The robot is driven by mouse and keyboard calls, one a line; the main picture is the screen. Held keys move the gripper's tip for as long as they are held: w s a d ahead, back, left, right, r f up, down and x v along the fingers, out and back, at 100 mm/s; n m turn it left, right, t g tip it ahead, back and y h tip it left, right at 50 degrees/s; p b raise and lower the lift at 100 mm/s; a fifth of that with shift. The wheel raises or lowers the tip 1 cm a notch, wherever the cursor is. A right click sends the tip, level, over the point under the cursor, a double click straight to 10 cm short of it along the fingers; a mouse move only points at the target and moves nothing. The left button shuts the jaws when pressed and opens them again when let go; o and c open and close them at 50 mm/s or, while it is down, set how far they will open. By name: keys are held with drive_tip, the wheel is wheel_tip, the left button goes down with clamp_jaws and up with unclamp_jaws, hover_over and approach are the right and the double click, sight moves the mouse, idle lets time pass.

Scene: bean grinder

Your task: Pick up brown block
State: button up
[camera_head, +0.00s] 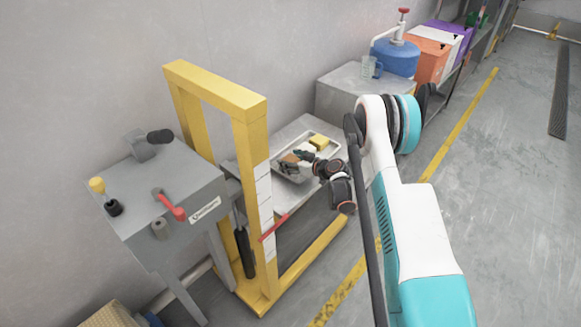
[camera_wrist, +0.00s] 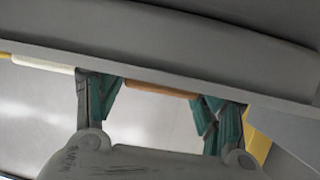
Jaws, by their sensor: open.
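The brown block (camera_head: 289,158) lies at the left side of a metal tray (camera_head: 277,174), beside a white block (camera_head: 304,147). In the wrist view, only a thin strip of the brown block (camera_wrist: 160,90) shows below a grey edge; the rest is hidden. My gripper (camera_head: 306,156) is at the tray, close to the brown block. In the wrist view, my gripper (camera_wrist: 162,92) is open, with one green-and-dark finger on each side of the visible strip. Whether the fingers touch the block cannot be told.
A yellow block (camera_head: 319,141) lies in the tray too. A yellow frame (camera_head: 250,150) stands close to the left of the tray. A grey machine (camera_head: 160,190) with a red handle is further left. A blue container (camera_head: 395,58) stands behind. Open floor lies to the right.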

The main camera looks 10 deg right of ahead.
drive_tip(key=shift+w+a+f, duration=0.1)
drive_tip(key=shift+w, duration=0.1)
drive_tip(key=shift+c, duration=0.3)
drive_tip(key=c, duration=0.9)
drive_tip(key=shift+o, duration=0.2)
